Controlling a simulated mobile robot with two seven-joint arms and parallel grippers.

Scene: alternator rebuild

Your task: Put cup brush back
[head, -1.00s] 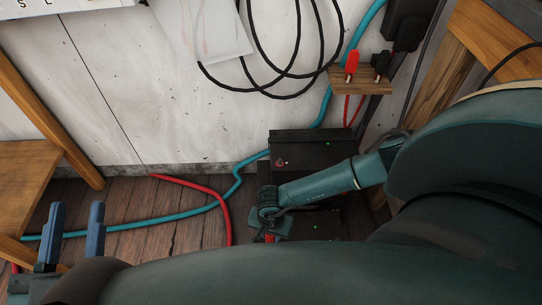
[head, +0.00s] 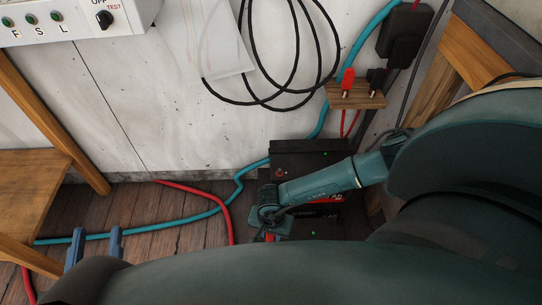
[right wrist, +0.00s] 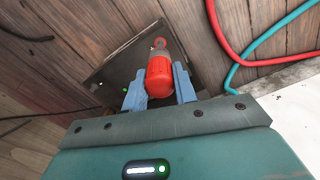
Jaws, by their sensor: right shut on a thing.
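A red-handled tool with a grey metal tip, likely the cup brush (right wrist: 159,77), is between the blue fingers of my right gripper (right wrist: 158,82) in the right wrist view. The gripper is shut on it and its tip points away over a dark box top (right wrist: 118,66). In the head view only a bit of red (head: 270,237) shows below my right wrist, beside the black boxes; the fingers are mostly hidden. My left gripper (head: 95,238) is at the lower left with two blue fingers apart, open, nothing seen between them.
A black box (head: 312,148) stands by the wall. A small wooden shelf (head: 356,98) holds red and black plugs. A teal hose (head: 185,220) and a red cable (head: 205,194) cross the plank floor. A wooden stand (head: 30,170) is at left. Black cable loops hang on the wall.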

